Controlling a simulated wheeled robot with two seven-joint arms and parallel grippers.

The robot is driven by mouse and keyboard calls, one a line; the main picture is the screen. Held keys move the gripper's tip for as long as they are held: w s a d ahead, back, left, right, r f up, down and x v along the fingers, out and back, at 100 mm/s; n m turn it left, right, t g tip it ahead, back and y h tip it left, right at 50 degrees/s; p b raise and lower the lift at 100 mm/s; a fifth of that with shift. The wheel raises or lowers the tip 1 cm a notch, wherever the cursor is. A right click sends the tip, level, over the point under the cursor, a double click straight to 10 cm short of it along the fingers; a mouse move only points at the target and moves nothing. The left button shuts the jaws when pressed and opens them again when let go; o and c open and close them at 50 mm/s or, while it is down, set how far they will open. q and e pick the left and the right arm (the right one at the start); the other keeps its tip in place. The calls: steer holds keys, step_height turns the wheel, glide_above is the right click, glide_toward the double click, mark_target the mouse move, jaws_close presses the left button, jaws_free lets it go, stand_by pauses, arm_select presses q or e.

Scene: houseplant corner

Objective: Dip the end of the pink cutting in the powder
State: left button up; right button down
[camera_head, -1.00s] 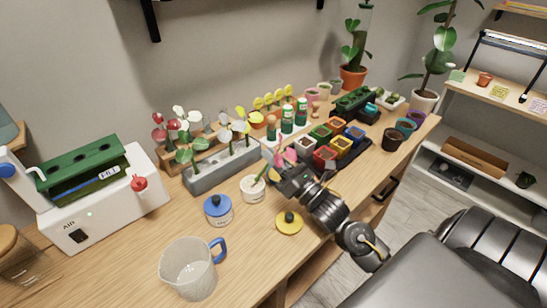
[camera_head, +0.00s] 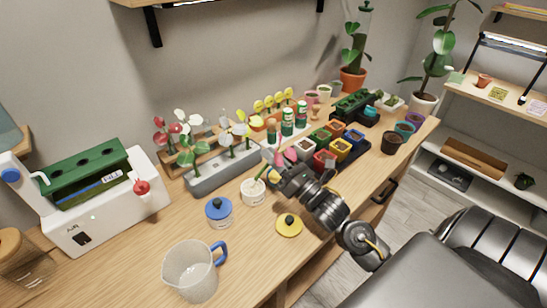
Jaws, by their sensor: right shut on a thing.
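My right gripper (camera_head: 272,176) is shut on the pink cutting, just right of and above the open white jar (camera_head: 253,193). The cutting's pink leaves (camera_head: 289,156) show above the gripper. Its green stem (camera_head: 261,174) slants down and left to the jar's mouth. The stem's lower end is at the opening; I cannot tell whether it touches the powder, which is too small to make out. A yellow lid with a dark knob (camera_head: 289,226) lies on the table in front of the jar. My left gripper is not in view.
A grey planter (camera_head: 228,173) with flowers is behind. Several coloured pots (camera_head: 325,160) stand right of the gripper. The table's front left is fairly clear.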

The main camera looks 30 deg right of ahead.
steer(key=shift+r+p, duration=1.9)
steer(key=shift+r, duration=0.85)
steer(key=s+a+f+m+h, duration=0.3)
steer(key=s+a+f+h, duration=0.2)
steer(key=s+a, duration=0.3)
steer(key=shift+s+f+t+h, duration=0.4)
steer(key=shift+s+f, duration=0.45)
steer(key=shift+s, duration=0.1)
